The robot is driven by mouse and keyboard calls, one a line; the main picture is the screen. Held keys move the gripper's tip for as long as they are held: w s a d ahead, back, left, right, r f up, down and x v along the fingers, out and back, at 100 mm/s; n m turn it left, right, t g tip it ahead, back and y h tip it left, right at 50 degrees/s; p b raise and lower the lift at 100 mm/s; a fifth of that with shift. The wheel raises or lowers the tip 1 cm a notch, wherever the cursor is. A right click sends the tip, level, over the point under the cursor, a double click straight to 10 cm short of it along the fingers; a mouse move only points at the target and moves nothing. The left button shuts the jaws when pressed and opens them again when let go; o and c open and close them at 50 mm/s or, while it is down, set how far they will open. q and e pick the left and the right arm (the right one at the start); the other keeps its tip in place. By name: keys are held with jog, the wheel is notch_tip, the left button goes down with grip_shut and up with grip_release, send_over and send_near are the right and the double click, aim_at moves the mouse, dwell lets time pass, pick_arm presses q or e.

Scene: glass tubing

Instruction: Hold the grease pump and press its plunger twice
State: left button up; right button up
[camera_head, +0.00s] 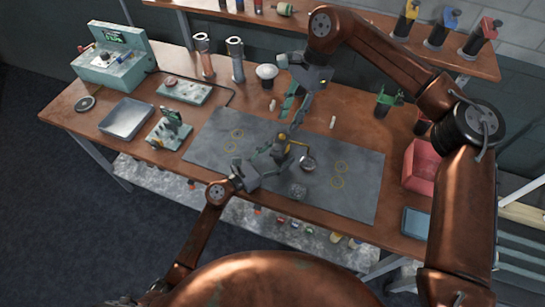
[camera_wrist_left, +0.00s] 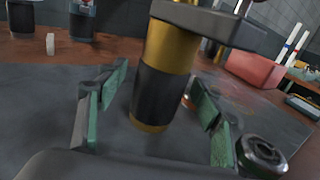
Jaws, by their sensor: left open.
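The grease pump (camera_head: 283,147) stands on the grey mat, with a brass and black body and a yellow spout. In the left wrist view the pump body (camera_wrist_left: 165,75) stands between the two green-padded fingers of my left gripper (camera_wrist_left: 160,125). These fingers are open, with clear gaps on both sides of the body. In the head view my left gripper (camera_head: 268,163) is low beside the pump.
The grey mat (camera_head: 215,160) has yellow ring marks and a small metal cup (camera_head: 308,163). A red bin (camera_head: 420,165) and a blue tray (camera_head: 415,222) are at the right. A teal instrument (camera_head: 112,57) and a metal tray (camera_head: 127,117) are at the left.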

aim_at(277, 146)
pick_arm(q)
jog(key=shift+w+d, duration=0.15)
jog(key=shift+d, duration=0.05)
jog(key=shift+c, duration=0.2)
jog(key=c, duration=1.6)
pick_arm(e)
jog(key=shift+s+a, duration=0.2)
jog(key=shift+a, duration=0.15)
jog(key=shift+c, duration=1.4)
pick_arm(q)
jog(key=shift+a, duration=0.1)
pick_arm(e)
jog(key=s+a+t+h, duration=0.1)
jog(key=s+a+n+t+h, duration=0.1)
jog(key=h, duration=0.1)
jog(key=shift+a, duration=0.4)
grip_shut()
jog(key=shift+f, duration=3.35)
